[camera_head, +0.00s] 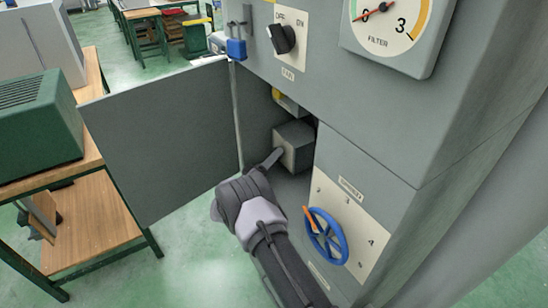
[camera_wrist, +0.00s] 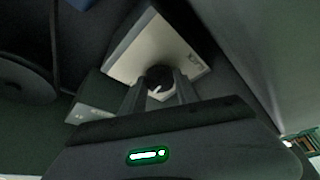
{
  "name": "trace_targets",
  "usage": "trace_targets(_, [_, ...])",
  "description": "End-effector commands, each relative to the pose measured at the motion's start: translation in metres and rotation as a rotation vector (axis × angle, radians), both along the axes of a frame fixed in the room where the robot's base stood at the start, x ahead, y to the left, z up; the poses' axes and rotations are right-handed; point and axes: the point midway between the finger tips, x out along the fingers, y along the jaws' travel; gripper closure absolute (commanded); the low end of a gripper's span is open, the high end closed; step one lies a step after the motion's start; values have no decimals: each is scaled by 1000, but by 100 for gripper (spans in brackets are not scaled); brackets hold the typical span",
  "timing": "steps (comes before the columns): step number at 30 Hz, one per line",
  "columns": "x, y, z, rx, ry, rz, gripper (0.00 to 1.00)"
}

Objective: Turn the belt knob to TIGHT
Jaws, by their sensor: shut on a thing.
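The belt knob (camera_wrist: 157,80) is small, dark and round with a white pointer mark, on a pale plate (camera_wrist: 135,50) in the wrist view. My gripper (camera_wrist: 160,88) has one finger on each side of the knob and is shut on it. The pointer lies slanted in this view; the lettering on the plate is too small to read, so I cannot tell its setting. In the head view my gripper (camera_head: 276,156) reaches into the open cabinet, its tips at the front of a grey box (camera_head: 296,138). The knob is hidden there.
The open cabinet door (camera_head: 160,135) stands just left of my arm. A blue handwheel (camera_head: 328,237) sits on a numbered panel right of it. Above are a fan switch (camera_head: 282,39) and a filter gauge (camera_head: 390,20). A workbench (camera_head: 90,160) stands at left.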

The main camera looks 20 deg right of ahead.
Motion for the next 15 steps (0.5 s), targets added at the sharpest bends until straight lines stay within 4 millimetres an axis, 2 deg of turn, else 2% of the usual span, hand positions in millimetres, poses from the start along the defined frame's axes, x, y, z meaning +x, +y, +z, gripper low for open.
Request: trace_targets(15, [0, 0, -1, 14, -69, -1, 100])
